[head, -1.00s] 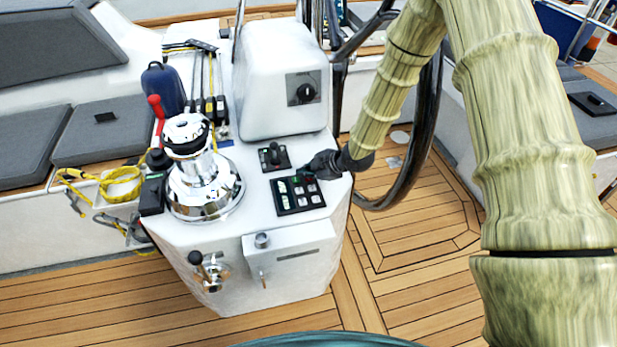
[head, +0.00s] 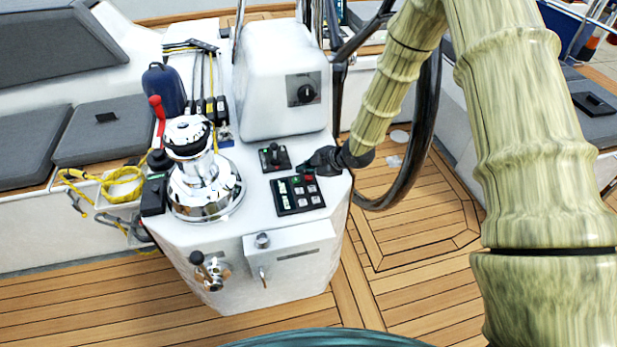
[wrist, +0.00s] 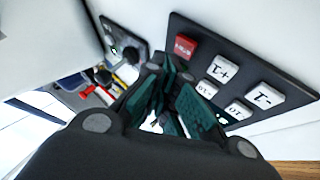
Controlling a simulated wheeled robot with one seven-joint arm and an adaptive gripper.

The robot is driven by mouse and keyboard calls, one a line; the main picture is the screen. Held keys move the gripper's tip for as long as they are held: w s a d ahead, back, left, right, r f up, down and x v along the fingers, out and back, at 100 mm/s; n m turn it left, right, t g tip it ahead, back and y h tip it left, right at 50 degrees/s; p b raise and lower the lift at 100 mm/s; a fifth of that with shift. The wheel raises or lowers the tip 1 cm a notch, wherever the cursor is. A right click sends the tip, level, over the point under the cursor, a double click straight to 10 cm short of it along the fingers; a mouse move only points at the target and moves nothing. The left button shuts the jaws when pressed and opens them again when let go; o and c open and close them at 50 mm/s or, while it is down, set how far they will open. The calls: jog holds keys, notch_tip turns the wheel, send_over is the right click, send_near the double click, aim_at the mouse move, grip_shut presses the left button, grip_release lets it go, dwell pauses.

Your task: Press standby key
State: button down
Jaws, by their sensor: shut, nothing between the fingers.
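The autopilot-style keypad (head: 290,208) is a dark panel on the right part of the white pedestal top. A red key (wrist: 184,46) shows near its corner in the wrist view, with white marking I cannot read for sure. In the head view a small red patch (head: 308,178) shows by my fingertips. White keys (wrist: 222,68) with black markings fill other places. My gripper (wrist: 160,72) is shut and empty, its tips beside the red key. Contact cannot be told. The fingers hide part of the panel in the wrist view. My gripper also shows in the head view (head: 309,169).
A small lever panel (head: 274,158) lies just behind the keypad. A chrome winch (head: 203,185) stands to the left. The black steering wheel (head: 428,140) stands to the right, close to my arm.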

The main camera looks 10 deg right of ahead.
aim_at(307, 179)
jog(key=shift+r+p, duration=1.7)
jog(key=shift+r, duration=0.85)
jog(key=shift+f, duration=0.1)
